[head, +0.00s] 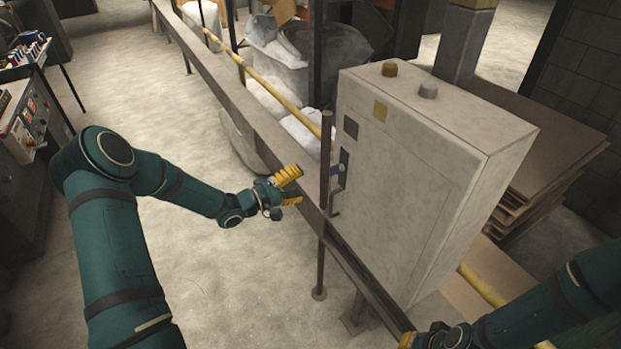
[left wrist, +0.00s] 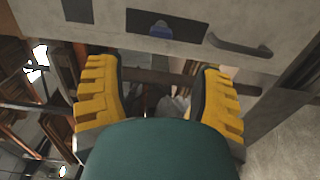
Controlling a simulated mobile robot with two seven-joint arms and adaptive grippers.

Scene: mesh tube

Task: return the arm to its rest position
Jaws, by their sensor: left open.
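My left arm comes in from the left in the head view, bent at the elbow and reaching out level over the floor. My left gripper (head: 291,187) has yellow fingers and is just left of the grey cabinet's post. In the left wrist view the left gripper (left wrist: 160,95) is open with nothing between its fingers. My right arm (head: 560,305) enters at the lower right of the head view. Only a sliver of yellow at the right gripper (head: 407,340) shows at the bottom edge, and its fingers are mostly cut off.
A grey cabinet (head: 420,175) stands close right of the left gripper, with a thin dark post (head: 324,190) before it. A long rail (head: 225,85) runs diagonally. A control console (head: 28,118) stands at the left. The floor (head: 215,270) between is clear.

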